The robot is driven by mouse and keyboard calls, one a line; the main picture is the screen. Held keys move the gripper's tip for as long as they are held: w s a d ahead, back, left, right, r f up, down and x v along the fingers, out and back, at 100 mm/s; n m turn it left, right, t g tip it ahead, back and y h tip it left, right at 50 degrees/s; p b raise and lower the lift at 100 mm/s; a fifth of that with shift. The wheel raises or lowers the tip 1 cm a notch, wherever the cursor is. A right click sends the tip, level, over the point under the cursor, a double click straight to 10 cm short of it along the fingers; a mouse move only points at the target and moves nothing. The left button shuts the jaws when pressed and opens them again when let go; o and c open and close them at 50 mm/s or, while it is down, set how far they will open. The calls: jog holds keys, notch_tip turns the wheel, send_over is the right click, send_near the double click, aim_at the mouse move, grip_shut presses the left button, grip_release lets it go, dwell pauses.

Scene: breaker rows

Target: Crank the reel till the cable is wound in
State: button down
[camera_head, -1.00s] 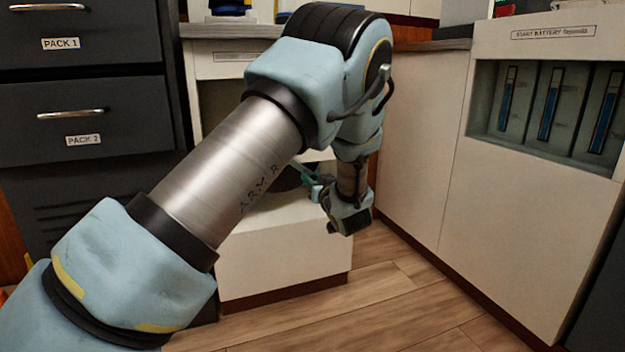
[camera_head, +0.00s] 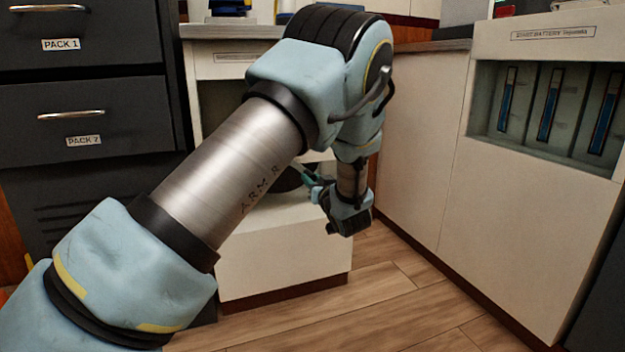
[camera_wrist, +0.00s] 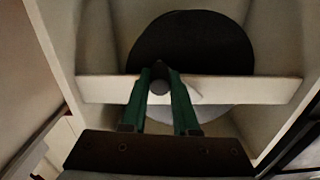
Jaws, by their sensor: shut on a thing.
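The reel (camera_wrist: 205,38) shows as a dark round disc inside a pale cabinet opening in the wrist view. In the head view only a dark part of it (camera_head: 287,180) shows behind my arm. My gripper (camera_wrist: 160,80) is shut on a small dark round knob, the crank handle (camera_wrist: 159,87), between its green fingers. In the head view my gripper (camera_head: 312,182) reaches leftward into the opening. The crank's arm is mostly hidden, and I cannot make out the cable.
A pale crossbar (camera_wrist: 245,90) runs across the front of the reel. Dark drawers (camera_head: 85,115) stand at left, and a pale cabinet with a battery rack (camera_head: 545,110) stands at right. The wood floor (camera_head: 395,290) in front is clear.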

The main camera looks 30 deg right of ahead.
jog(key=shift+a, duration=0.1)
jog(key=a+f+m+p, duration=0.2)
jog(key=a+m+p, duration=0.6)
jog(key=m+p, duration=0.6)
jog(key=w+a+r+m+p, duration=0.1)
jog(key=a+r+m+p, duration=0.4)
jog(key=m, duration=0.6)
jog(key=shift+w+a+r+m+p, duration=0.35)
jog(key=shift+r+p, duration=0.15)
jog(key=shift+p, duration=0.9)
jog(key=c, duration=0.7)
grip_release()
